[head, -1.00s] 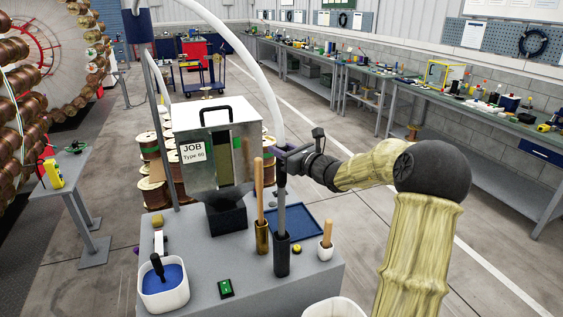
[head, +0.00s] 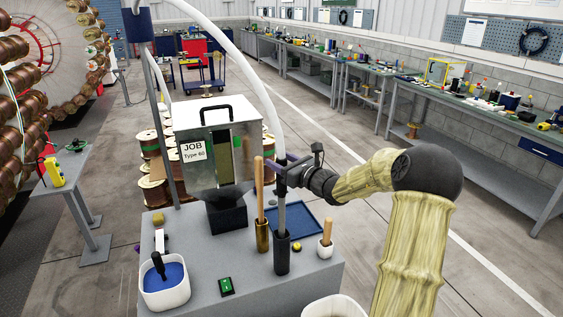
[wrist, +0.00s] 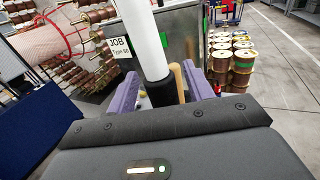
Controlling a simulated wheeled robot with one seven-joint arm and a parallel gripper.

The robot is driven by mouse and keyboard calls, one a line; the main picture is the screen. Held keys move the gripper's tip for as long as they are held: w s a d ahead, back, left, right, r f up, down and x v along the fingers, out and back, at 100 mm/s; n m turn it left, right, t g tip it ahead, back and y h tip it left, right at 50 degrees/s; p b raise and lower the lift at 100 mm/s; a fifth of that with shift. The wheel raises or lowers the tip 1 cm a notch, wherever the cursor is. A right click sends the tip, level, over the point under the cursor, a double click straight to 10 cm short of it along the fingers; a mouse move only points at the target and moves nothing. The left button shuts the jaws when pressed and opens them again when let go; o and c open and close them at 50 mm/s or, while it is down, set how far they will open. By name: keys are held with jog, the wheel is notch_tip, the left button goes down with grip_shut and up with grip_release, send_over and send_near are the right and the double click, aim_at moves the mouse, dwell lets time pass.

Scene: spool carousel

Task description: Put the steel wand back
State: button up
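The steel wand (head: 281,218) stands upright with its lower end in the black tube holder (head: 282,257) on the grey cart. A white hose (head: 262,85) runs into its dark top collar, which shows in the wrist view (wrist: 160,94). My gripper (head: 282,172) is around the wand's upper part. In the wrist view its two purple fingers (wrist: 162,88) stand apart on either side of the collar, with a gap seen at least on the right. The gripper looks open. The wand's bottom end is hidden inside the holder.
A wooden-handled tool in a brass holder (head: 262,236) stands close left of the wand. A small pot with a wooden handle (head: 325,249) and a blue tray (head: 316,224) are to its right. The JOB box (head: 208,120) stands behind. A blue-filled tub (head: 163,289) is front left.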

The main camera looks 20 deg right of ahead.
jog(key=shift+r, duration=0.1)
jog(key=shift+s+d, duration=0.2)
jog(key=shift+s, duration=0.05)
jog(key=b+v, duration=0.3)
jog(key=v, duration=0.8)
jog(key=shift+s+b, duration=0.2)
jog(key=shift+b, duration=0.15)
jog(key=shift+a, duration=0.1)
